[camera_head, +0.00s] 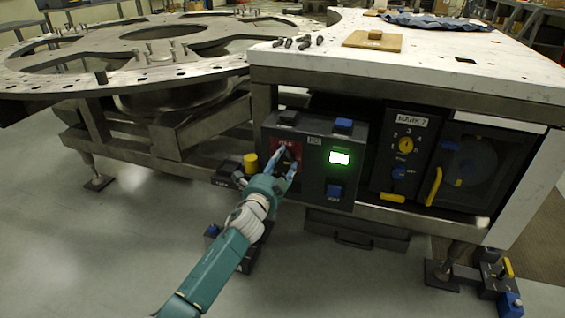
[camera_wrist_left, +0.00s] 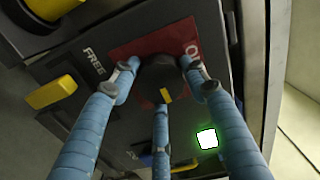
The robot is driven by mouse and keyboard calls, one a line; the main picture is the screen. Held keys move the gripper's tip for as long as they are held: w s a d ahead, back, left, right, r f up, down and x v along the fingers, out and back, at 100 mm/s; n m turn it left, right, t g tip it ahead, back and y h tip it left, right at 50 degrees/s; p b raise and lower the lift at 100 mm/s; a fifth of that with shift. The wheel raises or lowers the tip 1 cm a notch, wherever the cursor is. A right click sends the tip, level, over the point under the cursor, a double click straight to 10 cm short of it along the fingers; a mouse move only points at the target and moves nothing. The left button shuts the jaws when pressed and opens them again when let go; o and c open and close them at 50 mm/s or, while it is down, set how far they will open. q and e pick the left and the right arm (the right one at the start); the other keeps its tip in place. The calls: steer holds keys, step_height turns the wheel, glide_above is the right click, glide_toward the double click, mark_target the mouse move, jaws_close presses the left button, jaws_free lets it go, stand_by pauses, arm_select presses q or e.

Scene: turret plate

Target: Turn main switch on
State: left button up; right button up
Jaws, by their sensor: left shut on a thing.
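The main switch is a black rotary knob (camera_wrist_left: 162,72) with a yellow mark, set on a red plate (camera_wrist_left: 150,43). In the head view the red plate (camera_head: 277,151) is at the left of the dark control box (camera_head: 313,181) under the table. My left gripper (camera_head: 287,162) is in front of it and hides most of the knob. In the left wrist view its blue fingers (camera_wrist_left: 163,76) are around the knob, shut on it. The yellow mark points toward the lower finger. My right gripper is not in view.
A yellow button (camera_head: 250,162) stands close to the left. A panel with a yellow dial (camera_head: 405,145) is farther right. The white tabletop (camera_head: 420,65) overhangs the box.

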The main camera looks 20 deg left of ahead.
arm_select(q)
steer(key=shift+a+f, duration=0.15)
steer(key=shift+a, duration=0.3)
steer(key=o, duration=1.1)
steer(key=shift+o, duration=0.3)
steer(key=shift+a, duration=0.1)
steer(key=shift+d, duration=0.2)
steer(key=s, duration=1.2)
steer(key=shift+a, duration=0.3)
